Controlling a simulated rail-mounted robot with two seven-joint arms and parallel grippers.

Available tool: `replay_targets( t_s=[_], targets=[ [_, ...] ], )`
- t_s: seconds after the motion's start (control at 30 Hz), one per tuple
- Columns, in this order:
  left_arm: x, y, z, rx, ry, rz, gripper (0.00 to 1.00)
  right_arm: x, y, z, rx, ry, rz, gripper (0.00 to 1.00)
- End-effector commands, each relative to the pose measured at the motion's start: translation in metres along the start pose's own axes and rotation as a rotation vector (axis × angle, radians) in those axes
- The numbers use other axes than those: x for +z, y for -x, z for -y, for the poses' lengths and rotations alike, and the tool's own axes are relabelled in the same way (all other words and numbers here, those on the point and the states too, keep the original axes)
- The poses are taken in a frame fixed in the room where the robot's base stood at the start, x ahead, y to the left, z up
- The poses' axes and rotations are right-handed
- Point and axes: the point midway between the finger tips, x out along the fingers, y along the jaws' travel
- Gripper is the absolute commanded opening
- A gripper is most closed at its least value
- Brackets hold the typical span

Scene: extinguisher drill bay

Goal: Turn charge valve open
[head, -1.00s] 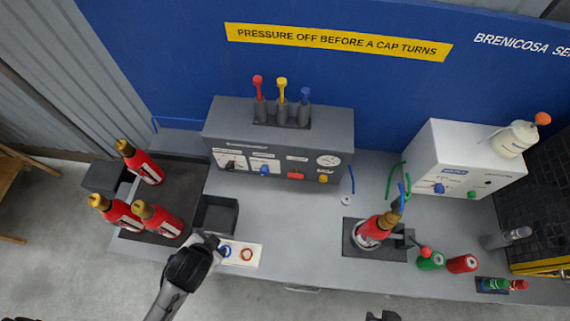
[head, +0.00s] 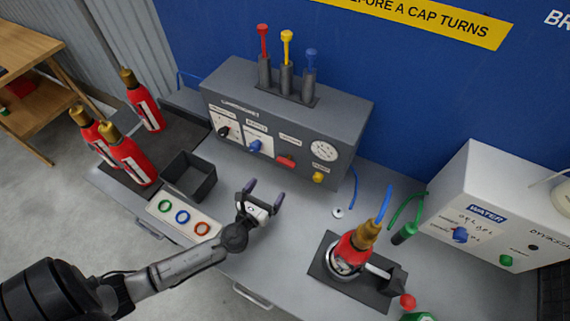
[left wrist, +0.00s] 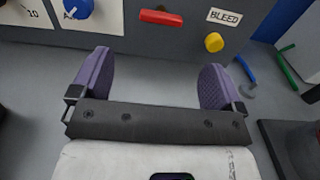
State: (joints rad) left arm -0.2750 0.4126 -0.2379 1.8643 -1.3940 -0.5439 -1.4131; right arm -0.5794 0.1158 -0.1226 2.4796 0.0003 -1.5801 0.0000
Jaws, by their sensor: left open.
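The grey charging panel (head: 285,125) stands at the back of the bench. On its front are a black knob (head: 223,131), a blue knob (head: 255,146), a red bar handle (head: 286,162) and a yellow knob (head: 318,177). The label by the red handle is too small to read. My left gripper (head: 264,192) is open and empty, in front of and below the panel, apart from it. In the left wrist view the red handle (left wrist: 161,18) lies level, beyond and above the open fingers; the yellow knob (left wrist: 214,42), labelled BLEED, is to its right. My right gripper is out of view.
A red extinguisher (head: 350,252) stands upright in a holder at right. Several more stand on a dark tray at left. An open black box (head: 190,178) and a ring tray (head: 165,226) lie left of my gripper. A white WATER unit (head: 480,185) stands right.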

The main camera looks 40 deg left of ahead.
Motion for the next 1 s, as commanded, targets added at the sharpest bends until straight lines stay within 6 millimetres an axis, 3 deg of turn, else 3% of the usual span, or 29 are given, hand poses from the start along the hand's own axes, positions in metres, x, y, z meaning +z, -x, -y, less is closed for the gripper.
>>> replay_targets(
  t_s=[0.5,0.7,1.0],
  targets=[
    [0.002,-0.092,0.000,0.004,0.006,0.001,0.94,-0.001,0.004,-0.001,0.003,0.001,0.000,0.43],
    [0.001,-0.113,0.000,0.003,0.007,0.000,0.94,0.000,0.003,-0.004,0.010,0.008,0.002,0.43],
    [0.001,-0.122,0.000,0.003,0.007,0.000,0.94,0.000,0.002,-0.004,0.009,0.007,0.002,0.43]
  ],
)
